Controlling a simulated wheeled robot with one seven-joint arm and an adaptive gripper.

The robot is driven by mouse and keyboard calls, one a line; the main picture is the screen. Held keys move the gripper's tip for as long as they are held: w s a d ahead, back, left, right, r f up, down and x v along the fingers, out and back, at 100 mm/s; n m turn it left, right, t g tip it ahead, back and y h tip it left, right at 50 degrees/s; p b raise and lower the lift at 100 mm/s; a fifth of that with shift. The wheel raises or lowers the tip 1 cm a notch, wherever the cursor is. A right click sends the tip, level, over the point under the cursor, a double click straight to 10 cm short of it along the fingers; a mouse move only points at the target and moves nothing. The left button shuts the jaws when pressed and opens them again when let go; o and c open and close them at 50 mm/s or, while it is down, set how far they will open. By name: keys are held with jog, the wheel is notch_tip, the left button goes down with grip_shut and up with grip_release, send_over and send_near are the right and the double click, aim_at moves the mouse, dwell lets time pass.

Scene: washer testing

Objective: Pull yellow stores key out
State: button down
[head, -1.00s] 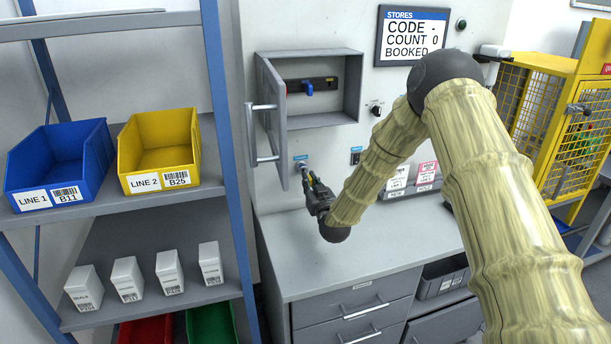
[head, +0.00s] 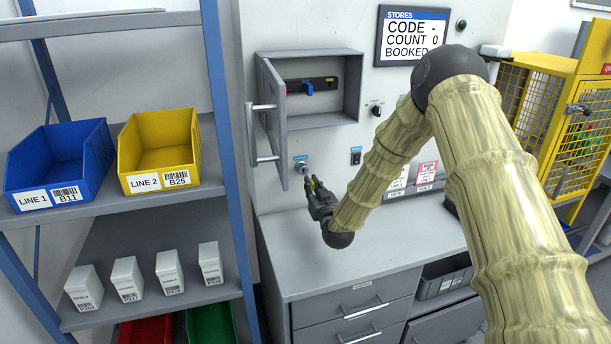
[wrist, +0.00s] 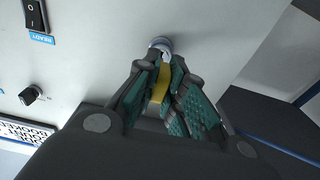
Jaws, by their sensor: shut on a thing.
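My gripper (head: 313,184) is in front of the grey panel, below and to the right of the round metal key lock (head: 302,168). It is shut on the yellow key (wrist: 160,84), of which a strip shows between the green finger pads in the wrist view. In that view the lock (wrist: 161,45) sits just beyond the fingertips. In the head view the fingertips stand apart from the lock, and its face is uncovered. The front end of the key is hard to make out.
The open grey cabinet door (head: 272,115) hangs to the left above the lock. The cabinet (head: 325,105) holds a black bar with a blue piece. The grey worktop (head: 370,240) below is clear near my gripper. A shelf (head: 215,180) with bins stands at the left.

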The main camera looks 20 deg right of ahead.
aim_at(313, 188)
jog(key=shift+s, duration=0.1)
jog(key=shift+s+d+f, duration=0.1)
jog(key=shift+s+f, duration=0.05)
jog(key=shift+s, duration=1.55)
jog(key=shift+s+d+f, duration=0.1)
jog(key=shift+s+f, duration=0.05)
jog(key=shift+s, duration=1.55)
